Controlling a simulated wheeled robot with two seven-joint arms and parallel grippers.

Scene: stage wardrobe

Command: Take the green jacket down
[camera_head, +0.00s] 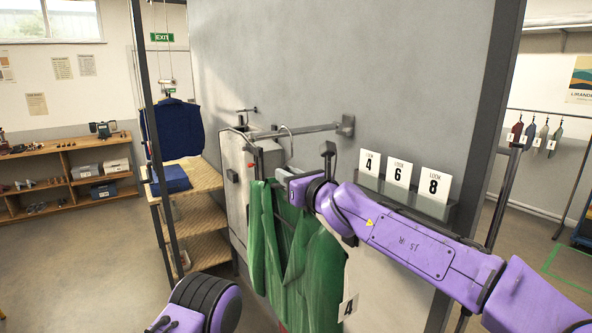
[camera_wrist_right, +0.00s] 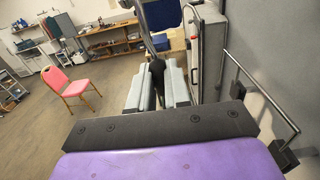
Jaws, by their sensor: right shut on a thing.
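The green jacket (camera_head: 290,250) hangs in front of a grey cabinet in the head view, with a tag numbered 4 (camera_head: 348,307) low on its right side. My right gripper (camera_head: 283,178) is at the top of the jacket, shut on its dark hanger. In the right wrist view the two pale fingers (camera_wrist_right: 157,88) close on a dark upright piece (camera_wrist_right: 157,78); the jacket does not show there. A short wall rail (camera_head: 300,131) is above the gripper. I cannot tell whether the hanger touches it. My left gripper is out of view.
A card holder with look cards 4, 6 and 8 (camera_head: 399,172) is on the wall behind my right arm. A blue garment (camera_head: 179,128) hangs at left over a wooden shelf (camera_head: 200,180). The floor (camera_head: 90,250) at left is clear. A pink chair (camera_wrist_right: 68,88) stands farther off.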

